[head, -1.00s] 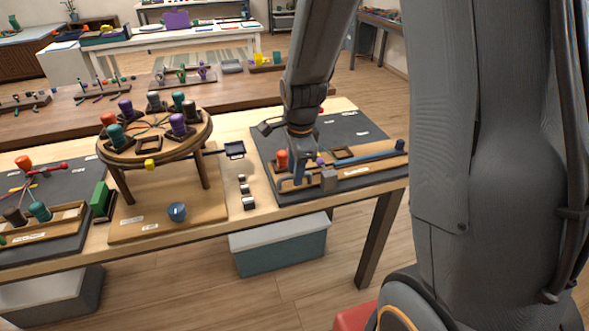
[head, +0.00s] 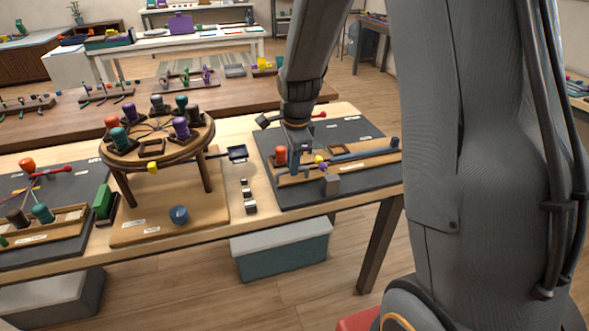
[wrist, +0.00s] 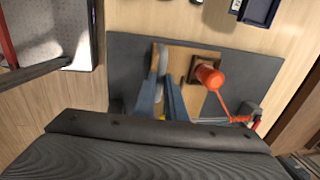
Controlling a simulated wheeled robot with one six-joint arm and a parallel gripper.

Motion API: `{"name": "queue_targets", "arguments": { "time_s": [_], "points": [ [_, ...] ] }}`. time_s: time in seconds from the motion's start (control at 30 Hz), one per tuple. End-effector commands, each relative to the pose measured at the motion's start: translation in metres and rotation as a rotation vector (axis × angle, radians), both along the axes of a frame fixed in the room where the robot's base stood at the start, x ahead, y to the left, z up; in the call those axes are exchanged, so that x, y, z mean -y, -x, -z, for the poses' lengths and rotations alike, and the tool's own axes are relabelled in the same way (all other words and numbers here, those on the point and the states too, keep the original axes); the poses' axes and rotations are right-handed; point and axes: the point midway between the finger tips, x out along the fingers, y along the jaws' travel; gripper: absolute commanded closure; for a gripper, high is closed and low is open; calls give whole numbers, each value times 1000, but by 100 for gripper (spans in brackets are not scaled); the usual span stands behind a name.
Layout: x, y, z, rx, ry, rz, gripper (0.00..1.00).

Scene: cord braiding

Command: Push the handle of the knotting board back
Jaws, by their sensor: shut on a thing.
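The knotting board (head: 370,159) is a light wooden strip on a dark mat at the right of the near table. An orange bobbin (head: 280,155) stands at its left end, and it also shows in the wrist view (wrist: 209,76). A blue bar lies along the strip (head: 362,153). My gripper (head: 301,184) points down over the board's left part, right of the bobbin. In the wrist view its blue fingers (wrist: 163,82) are closed around a narrow piece that looks like the handle; the fingers mostly hide it.
A round braiding stand (head: 158,157) with several bobbins is left of the board. A red-tipped rod (head: 318,115) lies behind my gripper. The mat's back right is clear.

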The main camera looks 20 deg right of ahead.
Motion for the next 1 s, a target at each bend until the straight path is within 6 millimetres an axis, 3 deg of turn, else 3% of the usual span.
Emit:
{"name": "queue_targets", "arguments": {
  "time_s": [0.2, 0.23, 0.33, 0.7, 1.0],
  "points": [
    [0, -5, -2, 13, 0, 0, 100],
    [0, -5, -2, 14, 0, 0, 86],
    [0, -5, -2, 13, 0, -1, 71],
    [0, -3, -5, 9, 0, 0, 71],
    [0, 4, -46, 13, 0, -1, 71]
  ]
}}
